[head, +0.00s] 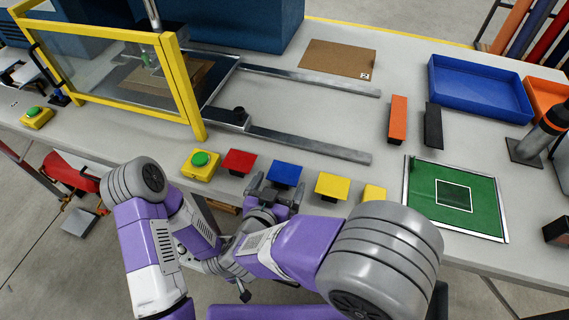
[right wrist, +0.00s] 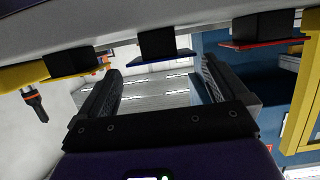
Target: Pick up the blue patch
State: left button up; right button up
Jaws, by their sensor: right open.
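The blue patch (head: 286,173) is a flat square near the table's front edge, between a red and a yellow one. In the right wrist view, which is upside down, the blue patch (right wrist: 160,62) shows edge-on on a dark block. My right gripper (head: 277,188) is at the near side of the blue patch, fingers apart. In the right wrist view the gripper (right wrist: 160,75) is open and empty, with the patch lined up between its fingertips; I cannot tell the exact gap. My left gripper is not visible.
The red patch (head: 239,162) is close on the left, a yellow patch (head: 332,186) close on the right. A green button box (head: 201,165) stands further left. Steel rails (head: 308,146) lie behind. A green mat (head: 482,194) and blue tray (head: 480,88) are at right.

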aim_at(285, 173)
jog(key=shift+w+d+f, duration=0.2)
jog(key=shift+w+f, duration=0.1)
jog(key=shift+w, duration=0.2)
jog(key=b+x, duration=0.2)
jog(key=x, duration=0.1)
jog(key=shift+w+f, duration=0.15)
jog(key=shift+w, duration=0.2)
jog(key=shift+w+d+b, duration=0.1)
jog(key=shift+w+b, duration=0.2)
jog(key=shift+w, duration=0.15)
jog(key=c, duration=0.8)
